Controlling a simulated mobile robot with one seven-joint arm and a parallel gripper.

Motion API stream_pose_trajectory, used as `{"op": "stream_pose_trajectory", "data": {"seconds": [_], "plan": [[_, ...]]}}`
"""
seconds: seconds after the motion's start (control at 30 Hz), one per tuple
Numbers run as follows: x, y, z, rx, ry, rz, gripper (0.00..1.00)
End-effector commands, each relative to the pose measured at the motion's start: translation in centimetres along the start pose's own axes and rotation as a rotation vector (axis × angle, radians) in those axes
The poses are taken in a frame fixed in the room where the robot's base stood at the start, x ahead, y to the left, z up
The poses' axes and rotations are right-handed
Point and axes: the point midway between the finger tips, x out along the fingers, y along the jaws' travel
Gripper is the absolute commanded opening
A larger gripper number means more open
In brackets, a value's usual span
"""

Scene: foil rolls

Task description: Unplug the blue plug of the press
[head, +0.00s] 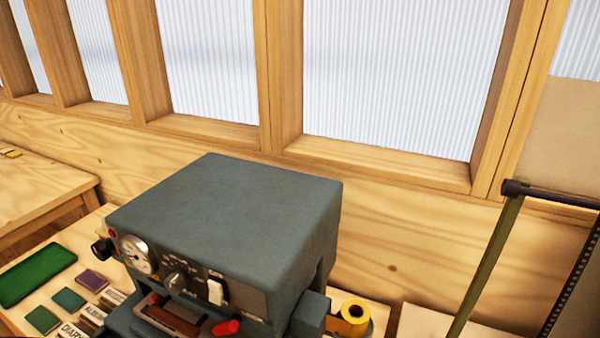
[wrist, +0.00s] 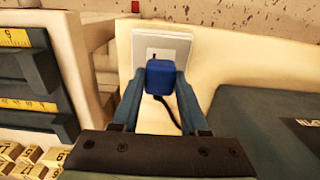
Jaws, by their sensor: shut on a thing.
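The blue plug (wrist: 160,77) is in the middle of the wrist view, in front of a white socket plate (wrist: 178,47) on the wall. A dark cord hangs from below the plug. My gripper (wrist: 158,85) is shut on the plug, one finger on each side. Whether the plug's pins sit in the socket is hidden behind its body. The press (head: 225,215) is the dark grey machine in the head view, with a gauge, knobs and a white switch on its front. My gripper does not show in the head view.
In the wrist view, a dark rack (wrist: 30,75) with yellow scales stands left and a large dark grey body (wrist: 265,125) lies right. Small numbered wooden blocks (wrist: 25,162) lie lower left. In the head view, a yellow roll (head: 354,313) and a green pad (head: 36,273) flank the press.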

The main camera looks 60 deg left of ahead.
Motion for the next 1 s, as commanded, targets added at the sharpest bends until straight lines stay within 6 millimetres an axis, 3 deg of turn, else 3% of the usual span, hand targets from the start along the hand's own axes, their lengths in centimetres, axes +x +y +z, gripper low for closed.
{"op": "stream_pose_trajectory", "data": {"seconds": [0.73,1.0], "plan": [[-3.2,0.0,0.0,0.0,0.0,0.0,0.0],[-3.4,0.0,0.0,0.0,0.0,0.0,0.0]]}}
